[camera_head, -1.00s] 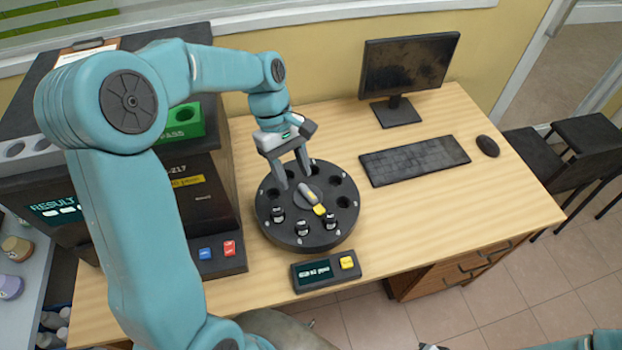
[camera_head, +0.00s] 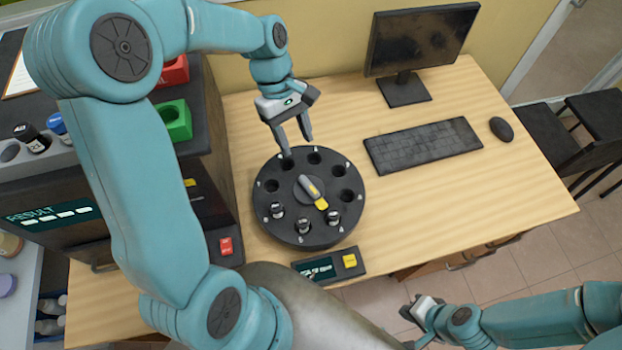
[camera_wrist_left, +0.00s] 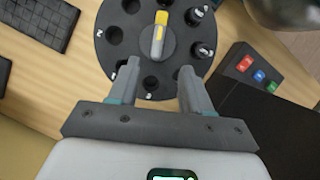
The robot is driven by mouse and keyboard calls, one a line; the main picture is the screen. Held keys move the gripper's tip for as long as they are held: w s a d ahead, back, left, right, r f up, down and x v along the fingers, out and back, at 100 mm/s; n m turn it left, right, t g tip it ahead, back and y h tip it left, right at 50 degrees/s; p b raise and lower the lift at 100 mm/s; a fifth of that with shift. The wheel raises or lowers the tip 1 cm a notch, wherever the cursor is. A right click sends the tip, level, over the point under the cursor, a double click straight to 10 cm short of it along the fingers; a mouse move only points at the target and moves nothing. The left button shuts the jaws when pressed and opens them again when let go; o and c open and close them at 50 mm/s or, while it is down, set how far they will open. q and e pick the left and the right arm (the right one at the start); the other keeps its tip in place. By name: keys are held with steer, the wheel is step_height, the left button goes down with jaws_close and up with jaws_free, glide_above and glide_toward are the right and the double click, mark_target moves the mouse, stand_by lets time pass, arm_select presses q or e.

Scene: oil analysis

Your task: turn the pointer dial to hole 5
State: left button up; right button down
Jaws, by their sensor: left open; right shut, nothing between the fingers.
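The pointer dial (camera_head: 309,187) is a grey bar with a yellow tip, at the centre of a round black carousel (camera_head: 262,225). In the head view its yellow tip points to the lower right, towards a vial (camera_head: 333,217). It also shows in the left wrist view (camera_wrist_left: 158,42), yellow tip away from the gripper. My left gripper (camera_head: 297,147) is open and empty over the carousel's back edge, apart from the pointer. Its two fingers (camera_wrist_left: 158,72) flank the near rim in the wrist view. My right gripper (camera_head: 418,310) is shut and empty, low at the bottom right. The hole numbers are too small to read surely.
Two more dark vials stand in front holes of the carousel; other holes are empty. A small display box (camera_head: 330,266) with a yellow button sits in front. An analyser (camera_head: 75,215) stands at left. A keyboard (camera_head: 423,145), mouse (camera_head: 502,129) and monitor (camera_head: 420,45) are at right.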

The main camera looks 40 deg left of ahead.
mark_target(312, 189)
arm_select(q)
steer(key=x, duration=1.4)
steer(key=shift+d+f+p, duration=0.15)
steer(key=shift+f+p, duration=0.05)
steer(key=shift+p, duration=0.2)
steer(key=shift+s, duration=0.15)
jaws_close()
